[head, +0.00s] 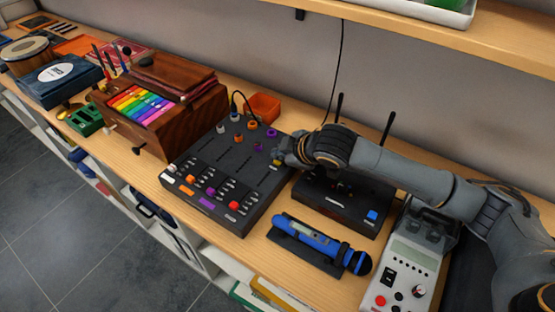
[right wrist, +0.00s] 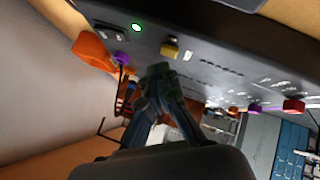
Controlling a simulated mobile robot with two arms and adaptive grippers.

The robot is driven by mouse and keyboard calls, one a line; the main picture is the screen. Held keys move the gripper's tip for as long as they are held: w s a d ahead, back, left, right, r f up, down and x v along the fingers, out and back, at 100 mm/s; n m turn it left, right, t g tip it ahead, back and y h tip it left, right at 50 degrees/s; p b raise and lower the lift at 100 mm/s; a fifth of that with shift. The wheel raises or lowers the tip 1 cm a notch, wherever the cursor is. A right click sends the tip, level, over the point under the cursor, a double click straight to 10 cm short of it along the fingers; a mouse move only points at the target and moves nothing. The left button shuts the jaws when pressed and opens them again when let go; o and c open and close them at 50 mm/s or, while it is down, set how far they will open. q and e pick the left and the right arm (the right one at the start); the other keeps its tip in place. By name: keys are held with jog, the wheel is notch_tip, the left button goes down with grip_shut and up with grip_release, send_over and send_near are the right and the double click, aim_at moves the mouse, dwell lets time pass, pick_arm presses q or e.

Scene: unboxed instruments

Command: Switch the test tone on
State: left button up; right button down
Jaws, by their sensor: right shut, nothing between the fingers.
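The dark mixer (head: 215,165) lies on the wooden bench with coloured knobs and sliders. In the head view my right gripper (head: 283,157) is at its right edge, beside a small yellow knob (head: 276,162). In the right wrist view the shut, empty fingers (right wrist: 160,75) are just below the yellow knob (right wrist: 169,50); whether they touch it I cannot tell. No label for the test tone is readable. My left gripper is out of view.
A black box with antennas (head: 340,205) stands right of the mixer, partly under my right arm. A blue microphone (head: 315,240) lies in front of it. An orange container (head: 263,106) stands behind the mixer, near a cable. A wooden instrument with coloured keys (head: 180,120) is to the left.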

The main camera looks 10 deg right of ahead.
aim_at(280, 163)
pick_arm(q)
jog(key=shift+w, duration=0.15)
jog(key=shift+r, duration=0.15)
pick_arm(e)
jog(key=shift+f, duration=0.4)
jog(key=shift+f, duration=0.2)
dwell(0.4)
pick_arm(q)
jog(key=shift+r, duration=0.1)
pick_arm(e)
jog(key=shift+r, duration=0.1)
pick_arm(q)
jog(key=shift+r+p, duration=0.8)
jog(key=shift+p, duration=0.25)
pick_arm(e)
jog(key=shift+r, duration=0.55)
pick_arm(q)
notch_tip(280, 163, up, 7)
jog(key=p, duration=0.7)
pick_arm(e)
notch_tip(280, 163, up, 6)
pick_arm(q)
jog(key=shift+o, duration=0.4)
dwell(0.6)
